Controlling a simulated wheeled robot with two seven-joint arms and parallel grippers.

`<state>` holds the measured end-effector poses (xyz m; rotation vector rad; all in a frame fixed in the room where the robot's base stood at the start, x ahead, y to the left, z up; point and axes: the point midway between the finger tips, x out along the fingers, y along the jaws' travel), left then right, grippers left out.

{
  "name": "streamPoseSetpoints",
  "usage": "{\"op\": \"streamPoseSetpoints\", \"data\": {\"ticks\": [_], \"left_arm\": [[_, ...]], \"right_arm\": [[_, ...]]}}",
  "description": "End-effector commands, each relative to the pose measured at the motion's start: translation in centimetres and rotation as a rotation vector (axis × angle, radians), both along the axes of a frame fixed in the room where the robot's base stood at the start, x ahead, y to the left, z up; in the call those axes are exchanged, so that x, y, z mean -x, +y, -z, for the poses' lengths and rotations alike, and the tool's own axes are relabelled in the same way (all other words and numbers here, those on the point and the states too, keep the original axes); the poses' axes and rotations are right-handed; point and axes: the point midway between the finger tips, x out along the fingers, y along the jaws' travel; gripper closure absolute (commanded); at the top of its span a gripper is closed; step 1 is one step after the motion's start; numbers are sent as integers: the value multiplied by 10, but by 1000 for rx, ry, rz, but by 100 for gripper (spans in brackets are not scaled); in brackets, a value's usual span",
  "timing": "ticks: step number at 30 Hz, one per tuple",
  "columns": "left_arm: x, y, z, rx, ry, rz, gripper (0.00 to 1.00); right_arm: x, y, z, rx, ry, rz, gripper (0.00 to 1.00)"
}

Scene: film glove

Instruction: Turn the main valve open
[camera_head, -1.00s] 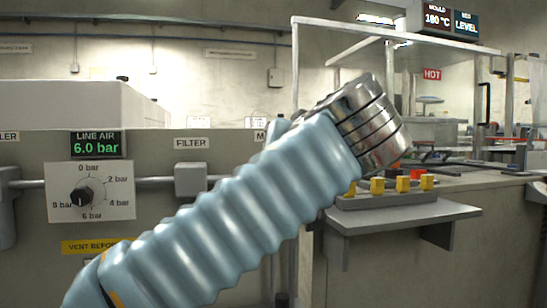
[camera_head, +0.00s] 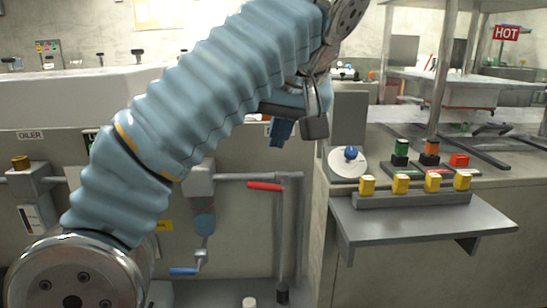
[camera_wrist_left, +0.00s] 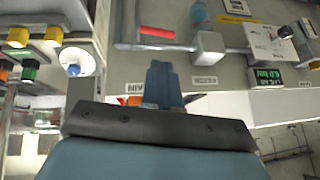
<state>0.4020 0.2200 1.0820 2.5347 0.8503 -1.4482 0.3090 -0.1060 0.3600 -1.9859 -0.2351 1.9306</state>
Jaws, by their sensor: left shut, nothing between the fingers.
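A red lever handle (camera_head: 265,186) lies roughly level just below the grey air pipe (camera_head: 235,177), to the right of the filter. I take it for the main valve; its label is not readable in the head view. The red handle also shows at the top of the left wrist view (camera_wrist_left: 157,32). My left gripper (camera_head: 281,132) is above the handle in the head view, its blue fingers together and empty. The closed fingers (camera_wrist_left: 163,80) point toward the panel in the left wrist view, apart from the handle. My right gripper is out of view.
A blue lever (camera_head: 184,271) hangs below the filter. A grey shelf (camera_head: 430,218) with yellow-topped blocks (camera_head: 400,184) juts out at right. A round dial with a blue knob (camera_head: 350,154) stands above it. My left arm hides much of the panel.

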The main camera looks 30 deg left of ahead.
Motion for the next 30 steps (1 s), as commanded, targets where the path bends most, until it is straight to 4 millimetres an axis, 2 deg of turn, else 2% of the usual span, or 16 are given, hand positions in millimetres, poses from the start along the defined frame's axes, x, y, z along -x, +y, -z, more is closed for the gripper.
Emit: {"op": "streamPoseSetpoints", "data": {"ticks": [6, 19, 24, 30], "left_arm": [[-8, 11, 19, -2, 1, -5, 100], [-43, 47, 92, -3, -1, -2, 100], [-51, 54, 106, -2, -3, -2, 100], [-53, 57, 112, -2, -4, 0, 100]], "right_arm": [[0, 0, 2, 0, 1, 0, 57], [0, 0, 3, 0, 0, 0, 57], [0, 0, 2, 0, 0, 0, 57], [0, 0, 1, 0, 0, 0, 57]]}}
